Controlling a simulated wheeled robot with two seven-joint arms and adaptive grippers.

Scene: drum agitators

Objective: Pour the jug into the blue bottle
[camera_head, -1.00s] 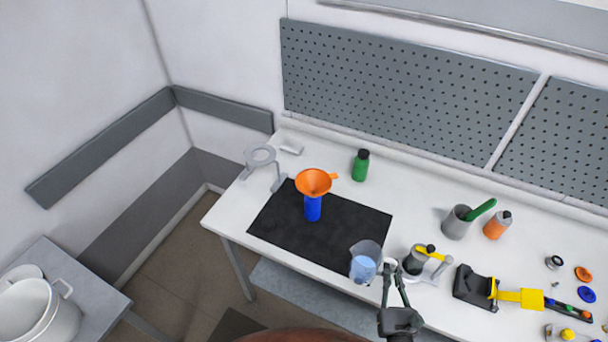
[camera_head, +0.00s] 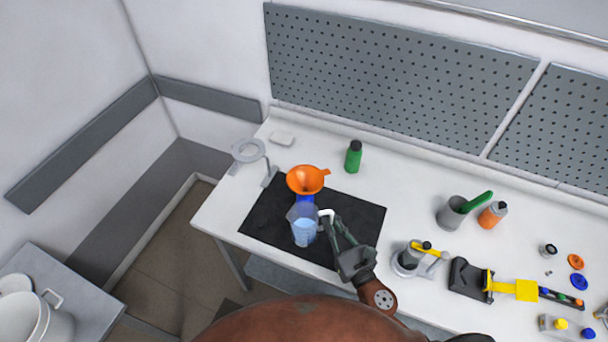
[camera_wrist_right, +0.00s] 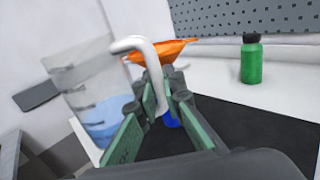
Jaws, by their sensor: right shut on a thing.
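A clear jug (camera_head: 303,230) with light-blue liquid hangs from my right gripper (camera_head: 333,220), which is shut on its white handle. The jug also shows at the left of the right wrist view (camera_wrist_right: 95,105), close to upright. The blue bottle (camera_head: 305,200) stands on the black mat behind the jug, mostly hidden by it and by the orange funnel (camera_head: 306,179) on its top. In the right wrist view the funnel (camera_wrist_right: 170,50) shows behind the handle. The jug is in front of the bottle, and its rim appears lower than the funnel. My left gripper is not in view.
The black mat (camera_head: 262,222) lies on the white table. A green bottle (camera_head: 353,158) stands behind it, and a grey ring stand (camera_head: 249,151) at the far left. A grey cup (camera_head: 452,212), an orange bottle (camera_head: 492,215) and a yellow-handled device (camera_head: 409,257) are to the right.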

